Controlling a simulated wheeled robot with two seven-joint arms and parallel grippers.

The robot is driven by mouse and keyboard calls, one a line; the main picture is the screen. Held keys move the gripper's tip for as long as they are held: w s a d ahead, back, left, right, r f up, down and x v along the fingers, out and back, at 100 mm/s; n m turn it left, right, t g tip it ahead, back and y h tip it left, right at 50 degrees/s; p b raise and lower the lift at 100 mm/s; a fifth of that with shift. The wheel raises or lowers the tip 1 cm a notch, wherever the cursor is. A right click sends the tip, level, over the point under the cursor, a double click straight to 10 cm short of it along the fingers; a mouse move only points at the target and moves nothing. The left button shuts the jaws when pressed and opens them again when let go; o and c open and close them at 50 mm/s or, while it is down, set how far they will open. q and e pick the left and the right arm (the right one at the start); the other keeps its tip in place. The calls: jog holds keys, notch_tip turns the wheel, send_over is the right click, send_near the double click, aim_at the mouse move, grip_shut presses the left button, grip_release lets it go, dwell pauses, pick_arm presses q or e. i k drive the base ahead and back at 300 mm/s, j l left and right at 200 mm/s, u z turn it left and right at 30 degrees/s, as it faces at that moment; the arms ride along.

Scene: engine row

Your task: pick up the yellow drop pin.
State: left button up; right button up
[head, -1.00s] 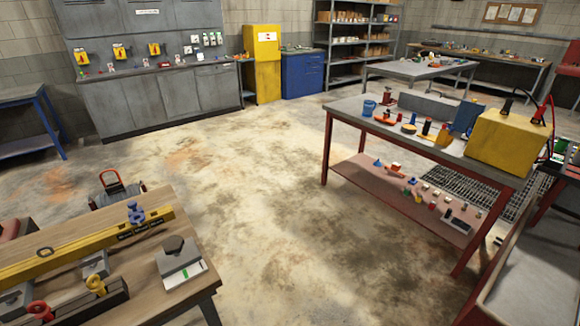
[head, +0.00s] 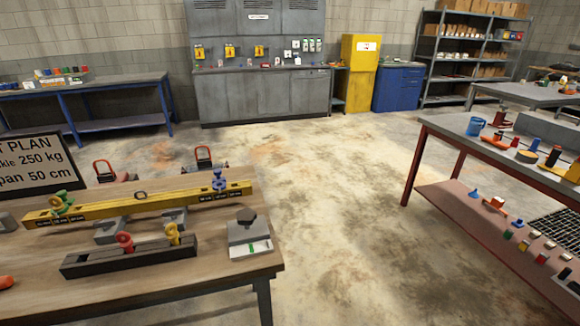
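On the wooden table (head: 210,275) at the left, a dark slotted rack (head: 130,259) carries a yellow ring-topped pin (head: 172,233), which looks like the yellow drop pin. It stands upright at the rack's right part, its lower part hidden. A similar red ring-topped pin (head: 124,241) stands to its left in the same rack. Behind them lies a yellow beam (head: 140,204) with a blue fitting (head: 218,181) at its right end and a green fitting (head: 62,202) at its left. Neither of my grippers is in view.
A grey block with a black knob (head: 246,218) sits right of the rack. A dark sign (head: 40,165) stands at the table's back left. Open floor (head: 340,220) separates this table from a red-legged bench (head: 440,135) at the right.

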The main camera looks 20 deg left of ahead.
aim_at(173, 236)
jog(key=j+u, duration=0.2)
jog(key=u, duration=0.2)
jog(key=k+j+u, duration=0.1)
jog(key=u, duration=0.35)
jog(key=j+u, duration=0.4)
jog(key=i+l, duration=0.05)
jog(key=l, duration=0.05)
